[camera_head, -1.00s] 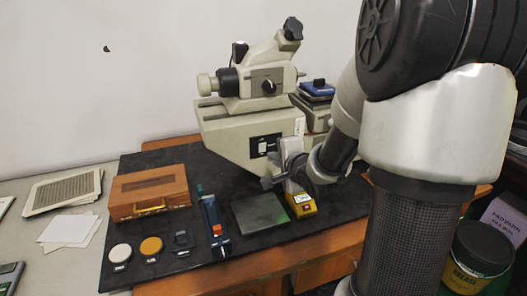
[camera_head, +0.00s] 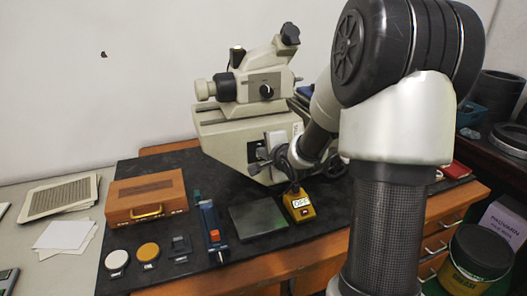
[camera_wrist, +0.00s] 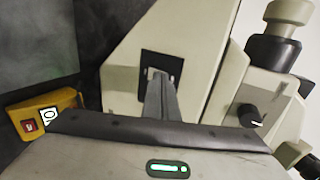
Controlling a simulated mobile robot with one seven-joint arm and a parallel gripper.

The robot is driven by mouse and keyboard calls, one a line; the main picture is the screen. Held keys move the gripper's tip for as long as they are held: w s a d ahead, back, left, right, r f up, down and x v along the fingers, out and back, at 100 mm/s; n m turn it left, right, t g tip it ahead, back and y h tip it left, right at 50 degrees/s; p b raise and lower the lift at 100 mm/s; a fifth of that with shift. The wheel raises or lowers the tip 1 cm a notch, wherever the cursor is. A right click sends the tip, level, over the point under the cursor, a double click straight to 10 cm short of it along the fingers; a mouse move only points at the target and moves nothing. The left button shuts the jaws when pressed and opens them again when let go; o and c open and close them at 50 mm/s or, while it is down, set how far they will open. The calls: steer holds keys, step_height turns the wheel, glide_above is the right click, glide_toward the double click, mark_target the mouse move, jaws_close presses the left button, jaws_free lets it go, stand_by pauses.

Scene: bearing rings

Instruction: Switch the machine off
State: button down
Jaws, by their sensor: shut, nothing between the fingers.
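The machine (camera_head: 228,128) is a large cream measuring instrument with an eyepiece, standing on a black mat. A dark switch panel (camera_head: 253,149) is set in its front face. My gripper (camera_head: 255,167) is shut and empty, with its tips at this panel.
A grey plate (camera_head: 258,219) lies in front of the machine.

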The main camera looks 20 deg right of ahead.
steer(key=shift+w+r+p, duration=0.15)
steer(key=shift+p, duration=0.15)
steer(key=shift+r, duration=0.1)
steer(key=shift+r+p, duration=0.75)
steer(key=shift+p, duration=0.2)
